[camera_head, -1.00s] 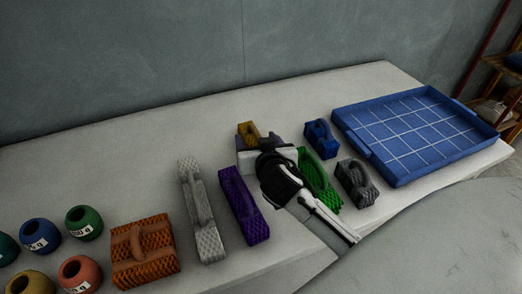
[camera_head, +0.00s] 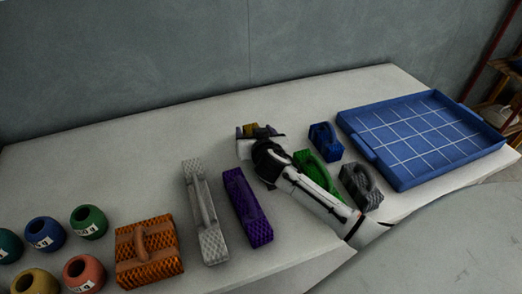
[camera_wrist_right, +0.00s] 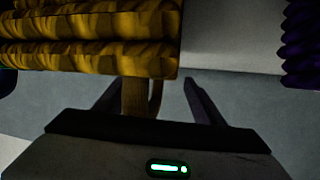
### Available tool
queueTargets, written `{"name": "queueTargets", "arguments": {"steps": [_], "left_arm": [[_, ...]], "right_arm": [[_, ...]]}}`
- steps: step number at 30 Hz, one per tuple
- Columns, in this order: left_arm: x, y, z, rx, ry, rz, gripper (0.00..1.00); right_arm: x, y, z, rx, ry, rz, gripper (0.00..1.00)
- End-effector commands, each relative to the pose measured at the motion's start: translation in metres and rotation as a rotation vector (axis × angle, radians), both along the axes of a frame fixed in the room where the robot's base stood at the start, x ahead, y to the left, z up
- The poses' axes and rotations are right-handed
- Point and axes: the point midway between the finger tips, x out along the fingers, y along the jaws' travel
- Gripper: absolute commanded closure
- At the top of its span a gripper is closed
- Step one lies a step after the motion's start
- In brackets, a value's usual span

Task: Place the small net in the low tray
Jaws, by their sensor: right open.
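Several nets with handles stand on the pale table. A small yellow net (camera_head: 251,129) is mostly hidden behind my right gripper (camera_head: 261,132). In the right wrist view, the yellow net (camera_wrist_right: 90,35) fills the upper left, and its handle (camera_wrist_right: 135,97) lies between the open fingers of the right gripper (camera_wrist_right: 150,92). I cannot tell whether they touch it. A small blue net (camera_head: 325,141) and a small grey net (camera_head: 360,186) stand to the right. The low blue tray (camera_head: 359,152) with white grid lines is at the far right and looks empty. My left gripper is out of view.
A green net (camera_head: 316,166) is partly behind my right arm. A purple net (camera_head: 247,207), a long white net (camera_head: 205,213) and an orange net (camera_head: 147,253) stand to the left. Several coloured round pots (camera_head: 88,222) are at the far left. The back of the table is clear.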

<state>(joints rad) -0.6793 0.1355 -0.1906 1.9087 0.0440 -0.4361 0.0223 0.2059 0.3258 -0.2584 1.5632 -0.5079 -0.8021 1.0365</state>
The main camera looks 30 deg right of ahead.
Motion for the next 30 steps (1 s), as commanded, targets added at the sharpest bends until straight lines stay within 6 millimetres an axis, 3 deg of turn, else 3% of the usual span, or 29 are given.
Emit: {"name": "queueTargets", "arguments": {"steps": [2,11,23,30], "left_arm": [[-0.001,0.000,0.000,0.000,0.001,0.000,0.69],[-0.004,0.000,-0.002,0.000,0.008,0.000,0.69],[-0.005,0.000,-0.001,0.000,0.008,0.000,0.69],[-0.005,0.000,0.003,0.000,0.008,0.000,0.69]], "right_arm": [[0.000,0.000,0.000,0.000,0.000,0.000,0.37],[0.000,0.000,0.000,-0.001,0.000,0.000,0.86],[0.000,0.000,0.005,-0.001,-0.002,0.000,0.92],[0.001,0.000,0.049,0.001,-0.007,-0.001,0.92]]}}
